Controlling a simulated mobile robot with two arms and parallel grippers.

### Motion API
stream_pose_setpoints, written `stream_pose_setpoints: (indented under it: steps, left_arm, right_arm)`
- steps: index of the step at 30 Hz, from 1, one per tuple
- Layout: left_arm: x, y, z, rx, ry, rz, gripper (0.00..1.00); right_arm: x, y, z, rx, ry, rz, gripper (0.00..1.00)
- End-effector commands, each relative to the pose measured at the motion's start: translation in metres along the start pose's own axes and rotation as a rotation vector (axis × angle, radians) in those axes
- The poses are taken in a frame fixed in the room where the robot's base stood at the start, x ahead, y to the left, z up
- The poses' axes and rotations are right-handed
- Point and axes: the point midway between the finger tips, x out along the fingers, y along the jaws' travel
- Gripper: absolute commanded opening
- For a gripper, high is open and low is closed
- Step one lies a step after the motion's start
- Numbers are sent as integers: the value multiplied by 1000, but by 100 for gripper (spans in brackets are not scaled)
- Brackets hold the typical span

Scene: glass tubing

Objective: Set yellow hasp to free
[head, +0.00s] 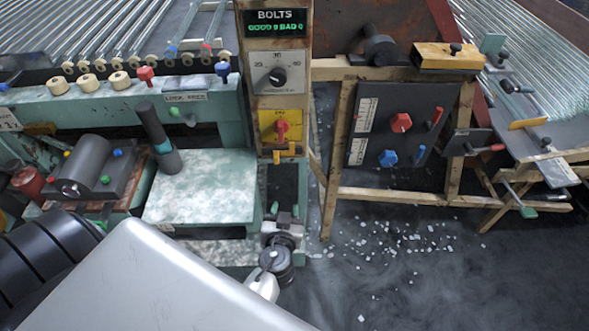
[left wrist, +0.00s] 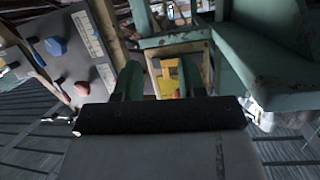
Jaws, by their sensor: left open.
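On the narrow wooden post in the head view, a yellow plate (head: 268,121) carries a red handle (head: 282,128). A small yellow-orange bar (head: 287,152), which looks like the yellow hasp, sits just below it. Its setting is too small to read. The left wrist view shows yellow parts (left wrist: 168,72) between the fingers, tilted in the picture. My left gripper (head: 284,211) is open and empty, below the yellow bar and apart from it in the head view. Its two green fingers also show in the left wrist view (left wrist: 162,82). My right gripper is not in view.
A dial box (head: 277,72) is above the yellow plate. A pale green bench (head: 202,188) stands left of the post. Right is a dark panel (head: 385,125) with red and blue knobs in a wooden frame. Glass shards (head: 395,243) lie on the floor.

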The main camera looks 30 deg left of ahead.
Motion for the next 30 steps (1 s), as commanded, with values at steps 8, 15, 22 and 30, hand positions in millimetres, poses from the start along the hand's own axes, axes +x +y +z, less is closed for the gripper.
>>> stream_pose_setpoints:
  steps: [8, 15, 22, 30]
  left_arm:
    - [-1, -22, -53, -101, 212, -98, 40]
    - [12, -29, -72, -117, 250, -113, 40]
    - [55, -34, -83, -117, 248, -113, 40]
    - [93, -39, -90, -115, 247, -112, 40]
  right_arm:
    - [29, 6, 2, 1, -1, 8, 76]
    - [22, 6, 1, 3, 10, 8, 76]
    - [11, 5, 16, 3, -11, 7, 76]
    - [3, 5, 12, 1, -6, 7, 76]
